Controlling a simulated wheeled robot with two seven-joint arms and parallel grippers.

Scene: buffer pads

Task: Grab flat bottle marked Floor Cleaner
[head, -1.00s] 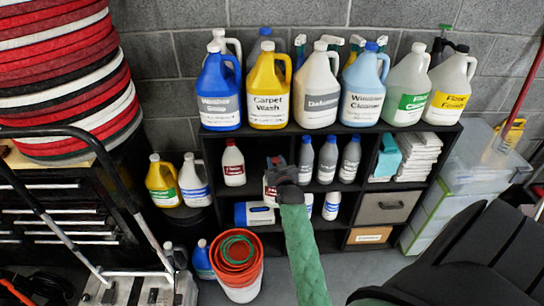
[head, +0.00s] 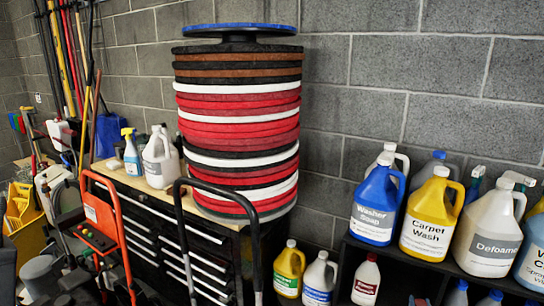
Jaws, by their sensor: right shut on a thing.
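No bottle with a readable Floor Cleaner label is in view. A white bottle with a red label (head: 366,282) stands on the shelf left of the gripper. A yellow jug (head: 289,271) and a white jug with a blue label (head: 318,281) stand further left. My left gripper is not in view.
Washer Soap (head: 374,205), Carpet Wash (head: 430,220) and Defoamer (head: 492,240) jugs stand on the black shelf (head: 440,268). A tall stack of round pads (head: 240,130) rests on the tool chest at its left. An orange-framed machine (head: 108,225) and a black handle stand in front.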

